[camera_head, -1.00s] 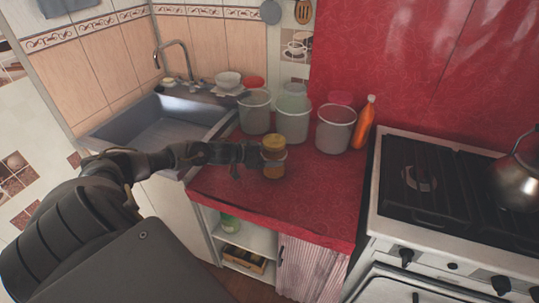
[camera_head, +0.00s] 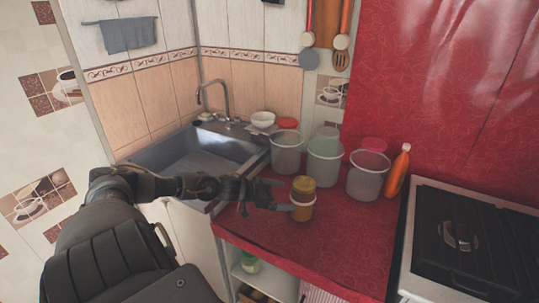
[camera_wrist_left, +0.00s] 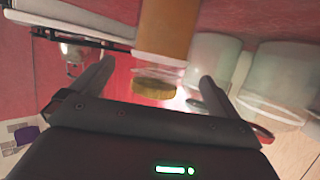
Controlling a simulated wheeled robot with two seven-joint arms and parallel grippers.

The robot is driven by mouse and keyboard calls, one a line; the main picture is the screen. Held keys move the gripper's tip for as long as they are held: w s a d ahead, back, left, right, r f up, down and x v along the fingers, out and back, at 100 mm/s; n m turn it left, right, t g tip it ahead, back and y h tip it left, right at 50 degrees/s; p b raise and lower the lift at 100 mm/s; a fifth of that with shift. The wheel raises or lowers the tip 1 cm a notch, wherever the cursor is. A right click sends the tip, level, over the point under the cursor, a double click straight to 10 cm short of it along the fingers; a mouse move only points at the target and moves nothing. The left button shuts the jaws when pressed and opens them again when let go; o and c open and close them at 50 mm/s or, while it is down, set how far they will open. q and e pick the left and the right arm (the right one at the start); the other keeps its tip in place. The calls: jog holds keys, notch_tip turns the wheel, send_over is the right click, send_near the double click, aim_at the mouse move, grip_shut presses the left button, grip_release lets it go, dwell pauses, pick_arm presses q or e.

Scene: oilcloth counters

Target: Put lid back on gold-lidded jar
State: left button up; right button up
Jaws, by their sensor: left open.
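The jar (camera_head: 302,209) stands upright on the red counter, with amber contents. Its gold lid (camera_head: 303,185) is on top of it. In the wrist view, which shows the scene upside down, the lid (camera_wrist_left: 154,89) sits at the mouth of the jar (camera_wrist_left: 166,28), with a clear glass band between lid and contents. I cannot tell if it is fully seated. My left gripper (camera_head: 287,195) is open beside the jar, on its left in the head view. In the wrist view the lid shows between its spread fingers (camera_wrist_left: 158,70). My right gripper is not in view.
Several translucent buckets (camera_head: 325,165) stand behind the jar, with an orange bottle (camera_head: 397,172) to their right. The sink (camera_head: 190,152) is at the left and the stove (camera_head: 475,240) at the right. The red counter (camera_head: 345,245) is clear in front and to the right.

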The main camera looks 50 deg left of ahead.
pick_arm(q)
jog(key=p+v, duration=0.1)
jog(key=v, duration=0.4)
jog(key=shift+s+a+r, duration=0.1)
jog(key=shift+s, duration=0.15)
dwell(0.3)
